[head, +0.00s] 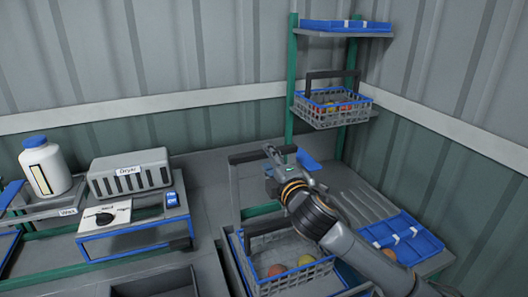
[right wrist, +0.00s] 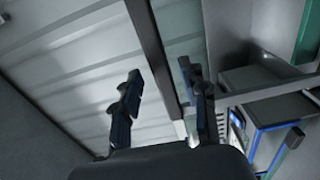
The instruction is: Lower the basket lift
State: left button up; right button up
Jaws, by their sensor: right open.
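My right gripper (head: 273,154) is open, at the right end of the grey top bar (head: 250,156) of an upright frame, which I take to be the basket lift. In the right wrist view a dark bar (right wrist: 149,45) runs between the spread fingers (right wrist: 163,92); I cannot tell whether they touch it. Below the frame a grey wire basket (head: 262,290) with a dark handle holds red and yellowish tomatoes (head: 277,270). My right arm hides part of this basket and of the frame. My left gripper is not in view.
A second basket (head: 325,117) hangs on the green rack (head: 291,75) at the back right. Blue trays (head: 402,238) lie at the right. A blue piece (head: 307,160) is close behind my gripper. The dryer (head: 130,173) and a white bottle (head: 46,166) stand at the left.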

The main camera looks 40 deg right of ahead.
aim_at(266, 156)
jog(key=x, duration=0.2)
jog(key=shift+w, duration=0.35)
jog(key=shift+w+d, duration=0.15)
jog(key=shift+w, duration=0.3)
grip_shut()
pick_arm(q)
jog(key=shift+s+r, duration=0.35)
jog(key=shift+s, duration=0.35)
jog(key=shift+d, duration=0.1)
pick_arm(e)
jog(key=shift+f, duration=0.15)
